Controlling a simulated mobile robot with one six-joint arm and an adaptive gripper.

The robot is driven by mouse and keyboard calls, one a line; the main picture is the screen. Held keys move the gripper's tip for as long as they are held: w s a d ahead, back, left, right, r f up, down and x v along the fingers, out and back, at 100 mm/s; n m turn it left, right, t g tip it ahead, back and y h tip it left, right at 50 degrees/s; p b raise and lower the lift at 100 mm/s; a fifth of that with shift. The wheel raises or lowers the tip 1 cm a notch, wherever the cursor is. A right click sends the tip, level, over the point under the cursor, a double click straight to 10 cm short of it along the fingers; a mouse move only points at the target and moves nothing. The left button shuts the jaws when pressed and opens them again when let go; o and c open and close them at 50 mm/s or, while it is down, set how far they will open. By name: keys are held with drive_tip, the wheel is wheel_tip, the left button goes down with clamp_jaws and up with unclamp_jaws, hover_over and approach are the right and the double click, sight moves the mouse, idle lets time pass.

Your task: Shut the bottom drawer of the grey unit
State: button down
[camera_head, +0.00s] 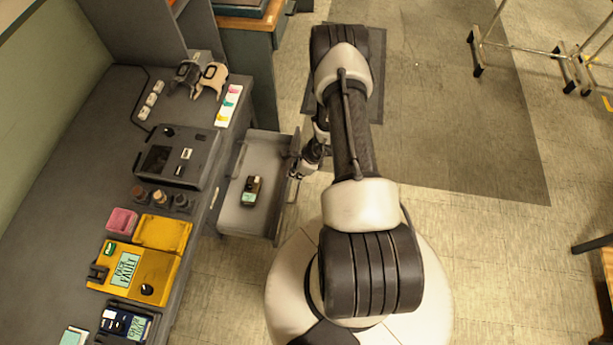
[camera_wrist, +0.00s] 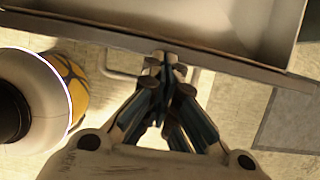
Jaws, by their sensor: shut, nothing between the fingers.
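A grey drawer (camera_head: 235,210) stands pulled out from the grey unit (camera_head: 225,165) under the bench. Whether it is the bottom one cannot be told from above. A small dark device with a pale screen (camera_head: 253,190) lies inside it. My gripper (camera_head: 297,172) is at the outer side of the drawer's front panel, near its middle. In the wrist view my gripper (camera_wrist: 164,72) is shut and empty, its fingertips close to the drawer front (camera_wrist: 225,62); contact is unclear. A pale bar handle (camera_wrist: 112,68) shows around and behind the fingertips.
The bench top (camera_head: 60,190) holds a dark case (camera_head: 170,155), a yellow meter (camera_head: 135,270) and small cups. A wooden-topped cabinet (camera_head: 245,40) stands beyond the drawer. Metal rack legs (camera_head: 520,48) stand far right. The floor (camera_head: 480,250) right of my base is clear.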

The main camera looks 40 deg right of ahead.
drive_tip(key=w+a+b, duration=0.2)
drive_tip(key=w+a, duration=0.7)
drive_tip(key=w, duration=0.2)
drive_tip(key=shift+a, duration=0.25)
drive_tip(key=shift+s+f, duration=0.1)
